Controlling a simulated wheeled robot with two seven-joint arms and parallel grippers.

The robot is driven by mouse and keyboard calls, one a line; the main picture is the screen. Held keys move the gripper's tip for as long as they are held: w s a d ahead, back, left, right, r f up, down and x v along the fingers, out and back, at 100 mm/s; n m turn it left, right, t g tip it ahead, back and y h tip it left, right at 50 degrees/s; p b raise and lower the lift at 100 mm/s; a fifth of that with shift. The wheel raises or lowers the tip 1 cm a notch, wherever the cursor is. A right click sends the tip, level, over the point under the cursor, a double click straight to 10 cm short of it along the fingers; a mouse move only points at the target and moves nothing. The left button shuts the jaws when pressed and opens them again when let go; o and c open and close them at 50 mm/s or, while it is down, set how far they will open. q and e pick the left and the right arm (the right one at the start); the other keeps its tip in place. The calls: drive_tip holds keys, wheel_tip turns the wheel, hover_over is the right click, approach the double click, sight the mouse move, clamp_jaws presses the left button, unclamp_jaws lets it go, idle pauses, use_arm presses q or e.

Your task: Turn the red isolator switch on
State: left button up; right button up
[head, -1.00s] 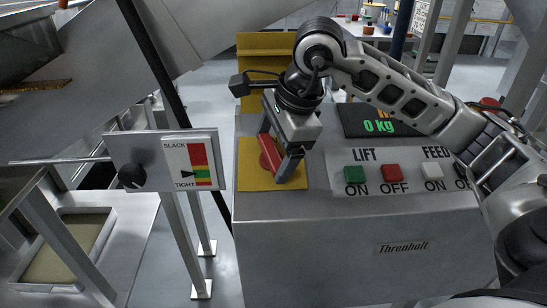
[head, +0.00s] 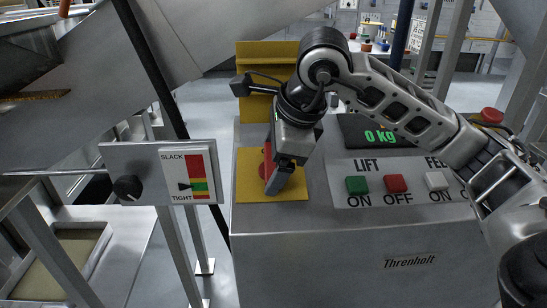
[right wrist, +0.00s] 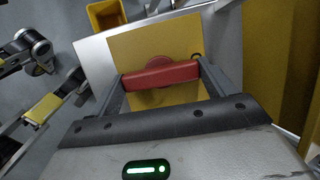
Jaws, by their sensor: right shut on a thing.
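The red isolator switch (head: 267,165) sits on a yellow square plate (head: 243,188) on top of the grey console, at its left end. My right gripper (head: 271,178) is over it, pointing down, and hides much of the handle in the head view. In the right wrist view the red handle (right wrist: 160,75) lies crosswise between my two fingers, which close on its two ends. The round red base shows behind the handle.
The console (head: 330,245) carries LIFT and FEED buttons, including a green one (head: 357,185) and a red one (head: 396,183), and a 0 Kg display (head: 380,136). A SLACK/TIGHT gauge panel (head: 150,158) with a black knob stands left. A yellow upright piece (head: 262,52) is behind.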

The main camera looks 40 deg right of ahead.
use_arm(q)
drive_tip(key=shift+w+r, duration=0.1)
use_arm(e)
drive_tip(key=o, duration=0.9)
drive_tip(key=shift+r, duration=0.1)
use_arm(q)
drive_tip(key=r+p, duration=0.1)
drive_tip(key=p, duration=0.2)
drive_tip(key=shift+a, duration=0.1)
use_arm(e)
drive_tip(key=v, duration=1.6)
drive_tip(key=shift+s, duration=0.1)
use_arm(q)
drive_tip(key=shift+r, duration=0.1)
